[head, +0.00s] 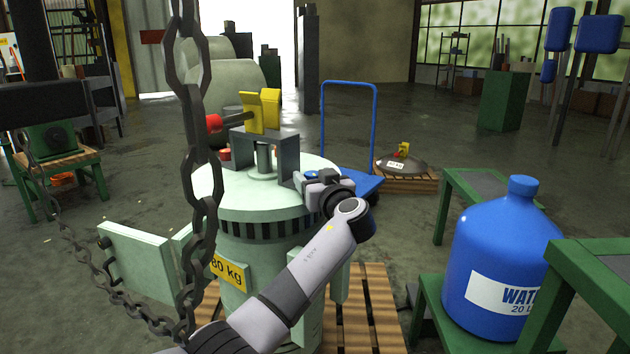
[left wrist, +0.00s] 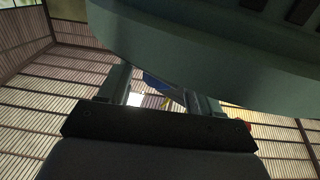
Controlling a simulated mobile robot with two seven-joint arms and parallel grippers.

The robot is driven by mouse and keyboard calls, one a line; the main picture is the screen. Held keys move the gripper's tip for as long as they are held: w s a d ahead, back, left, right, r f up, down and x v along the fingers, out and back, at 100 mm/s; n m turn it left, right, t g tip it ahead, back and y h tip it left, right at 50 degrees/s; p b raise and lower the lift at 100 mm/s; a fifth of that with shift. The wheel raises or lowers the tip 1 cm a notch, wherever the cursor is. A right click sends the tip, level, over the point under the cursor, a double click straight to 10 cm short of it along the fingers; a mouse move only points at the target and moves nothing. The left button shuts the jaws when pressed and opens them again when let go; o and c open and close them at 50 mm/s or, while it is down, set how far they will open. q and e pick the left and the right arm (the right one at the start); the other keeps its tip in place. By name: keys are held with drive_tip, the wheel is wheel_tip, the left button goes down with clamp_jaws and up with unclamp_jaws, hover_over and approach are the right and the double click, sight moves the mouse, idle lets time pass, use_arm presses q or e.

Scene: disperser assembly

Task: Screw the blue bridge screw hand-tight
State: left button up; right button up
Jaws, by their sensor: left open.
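The blue bridge screw (head: 312,174) shows as a small blue patch at the right foot of the grey bridge (head: 287,150), on the pale green drum lid (head: 240,205). My left gripper (head: 306,181) is right at it, at the lid's right side. In the left wrist view my left gripper (left wrist: 158,95) has its two fingers apart. A blue piece (left wrist: 154,81), seemingly the screw, shows between and beyond them. I cannot tell whether the fingers touch it. The green lid rim (left wrist: 210,55) fills the top of that view. My right gripper is not in view.
A yellow block (head: 263,111) with a red knob (head: 214,123) sits on the bridge. A dark chain (head: 200,150) hangs in front of the drum. A blue water bottle (head: 505,255) stands at right on a green stand. A blue cart (head: 348,130) is behind.

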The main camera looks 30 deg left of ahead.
use_arm(q)
drive_tip(key=c, duration=1)
drive_tip(key=shift+c, duration=0.2)
